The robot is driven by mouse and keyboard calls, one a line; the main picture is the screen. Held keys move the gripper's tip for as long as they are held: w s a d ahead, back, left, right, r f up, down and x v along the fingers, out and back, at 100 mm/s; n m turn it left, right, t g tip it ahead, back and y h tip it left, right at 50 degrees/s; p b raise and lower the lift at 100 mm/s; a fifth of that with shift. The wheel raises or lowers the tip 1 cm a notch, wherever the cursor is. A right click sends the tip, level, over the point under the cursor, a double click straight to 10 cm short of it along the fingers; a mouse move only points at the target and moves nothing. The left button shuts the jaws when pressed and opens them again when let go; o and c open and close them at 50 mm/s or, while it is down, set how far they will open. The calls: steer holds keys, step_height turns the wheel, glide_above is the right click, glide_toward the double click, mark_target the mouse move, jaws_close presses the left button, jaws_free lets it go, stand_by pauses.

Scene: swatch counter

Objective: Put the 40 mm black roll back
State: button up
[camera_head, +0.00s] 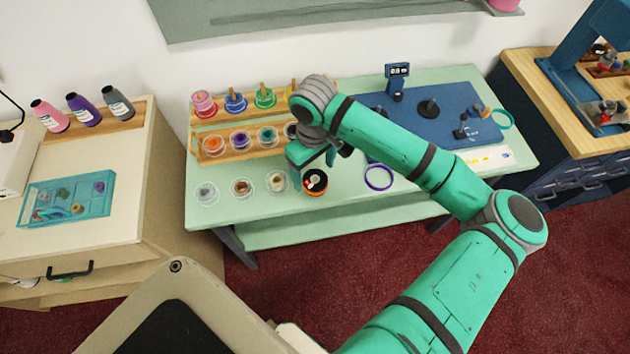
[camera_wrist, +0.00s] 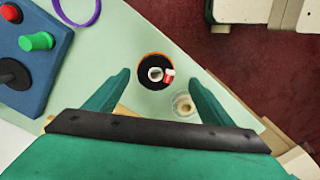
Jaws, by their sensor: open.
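My gripper (camera_head: 318,162) hangs over the front middle of the mint counter (camera_head: 245,211). In the wrist view my gripper (camera_wrist: 160,76) has its two green fingers spread, with nothing held between them. A round black thing with an orange rim (camera_head: 316,191) sits below it on the counter. The wrist view shows this black-and-orange round (camera_wrist: 147,84) between and just beyond the fingertips, with a small white ring and a red-and-white piece in or on it. I cannot tell whether it is the 40 mm black roll. My arm hides part of the counter.
Small clear dishes (camera_head: 242,187) stand left of the gripper, one close to a finger in the wrist view (camera_wrist: 184,104). A wooden rack (camera_head: 238,156) with coloured pots stands behind. A purple ring (camera_head: 379,178) lies right, before a blue mat (camera_head: 460,130) with black pieces.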

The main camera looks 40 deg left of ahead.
mark_target(315, 179)
steer(key=shift+w+a+f, duration=0.1)
steer(key=shift+w+f, duration=0.05)
steer(key=shift+f, duration=0.9)
steer(key=shift+w+f, duration=0.15)
steer(key=shift+f, duration=0.9)
steer(key=shift+w+a+f, duration=0.1)
steer(key=shift+w+f, duration=0.05)
steer(key=shift+f, duration=0.9)
steer(key=c, duration=1.2)
steer(key=shift+c, duration=0.2)
steer(key=shift+r, duration=0.1)
steer(key=shift+r, duration=0.8)
steer(key=s+d+r, duration=0.7)
steer(key=s+r, duration=0.4)
steer(key=s, duration=0.1)
steer(key=shift+r, duration=0.15)
